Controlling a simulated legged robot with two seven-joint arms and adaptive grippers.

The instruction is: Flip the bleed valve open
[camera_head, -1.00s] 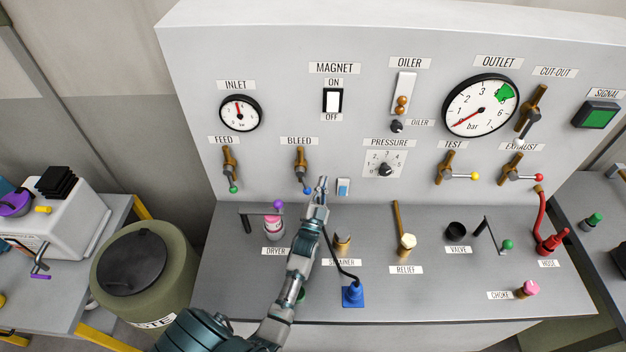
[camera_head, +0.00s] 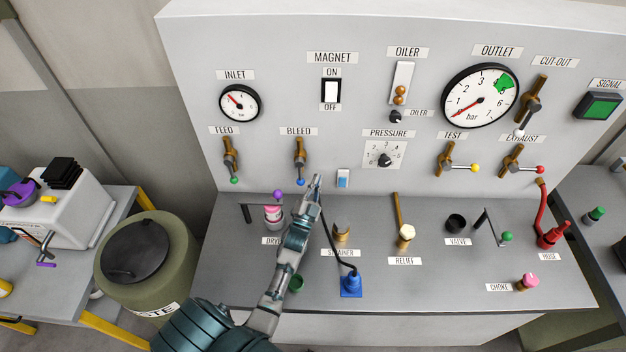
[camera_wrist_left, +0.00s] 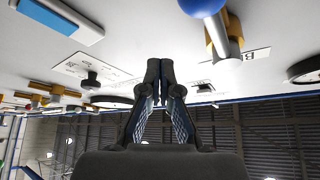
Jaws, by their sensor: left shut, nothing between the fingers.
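The bleed valve (camera_head: 299,153) is a brass body on the upright panel under the BLEED label. Its grey lever hangs almost straight down and ends in a blue ball (camera_head: 301,181). My left gripper (camera_head: 316,181) is shut and empty, just right of the blue ball; I cannot tell whether they touch in the head view. In the left wrist view, the shut fingertips of my left gripper (camera_wrist_left: 158,68) show a gap from the blue ball (camera_wrist_left: 204,5) and the brass valve (camera_wrist_left: 230,35) at upper right. My right gripper is not in view.
The feed valve (camera_head: 230,155) is left of the bleed valve. A small blue-and-white switch (camera_head: 343,178) sits close right of my gripper. The dryer (camera_head: 273,213), strainer (camera_head: 342,232) and a blue part with a black cable (camera_head: 351,285) stand on the bench near my arm.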

